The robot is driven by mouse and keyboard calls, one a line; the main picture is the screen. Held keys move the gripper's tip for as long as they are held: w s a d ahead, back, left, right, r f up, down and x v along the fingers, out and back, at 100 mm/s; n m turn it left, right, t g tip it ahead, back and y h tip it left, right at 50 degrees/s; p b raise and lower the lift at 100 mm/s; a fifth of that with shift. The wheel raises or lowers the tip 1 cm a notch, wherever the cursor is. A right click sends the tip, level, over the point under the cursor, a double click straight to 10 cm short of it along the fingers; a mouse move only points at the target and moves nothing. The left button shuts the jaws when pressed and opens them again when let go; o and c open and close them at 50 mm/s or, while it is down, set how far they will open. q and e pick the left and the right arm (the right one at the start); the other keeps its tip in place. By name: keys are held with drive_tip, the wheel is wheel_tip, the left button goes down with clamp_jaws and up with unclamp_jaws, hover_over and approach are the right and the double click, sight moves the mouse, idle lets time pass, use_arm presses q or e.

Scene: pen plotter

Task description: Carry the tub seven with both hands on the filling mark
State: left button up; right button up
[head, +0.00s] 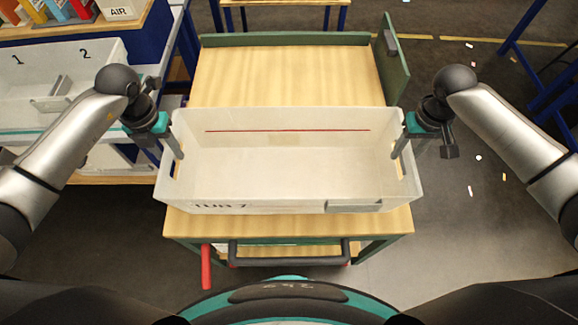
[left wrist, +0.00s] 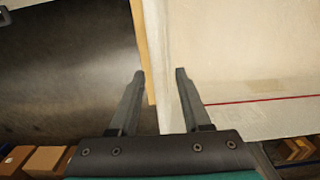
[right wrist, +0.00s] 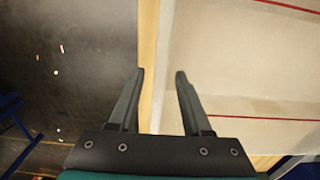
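Tub seven (head: 290,173), a white open tub marked "TUB 7" on its near wall, stands level on the wooden trolley top (head: 285,80). It looks empty inside. A red filling mark (head: 288,130) runs along its far inner wall; the line also shows in the left wrist view (left wrist: 265,99). My left gripper (head: 165,146) is open at the tub's left end wall, one finger inside and one outside. My right gripper (head: 424,147) is open at the right end wall in the same way. Both wrist views show gaps between the fingers and the wall.
The trolley has a raised green back rim and an upright side flap (head: 392,60) at the right. A dark push bar (head: 290,253) and red lever (head: 207,266) face me. A numbered white bin (head: 55,103) stands on a bench at left. Blue frames stand at upper right.

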use_arm(q)
clamp_jaws()
use_arm(e)
clamp_jaws()
drive_tip(key=shift+r, duration=0.1)
idle(0.8)
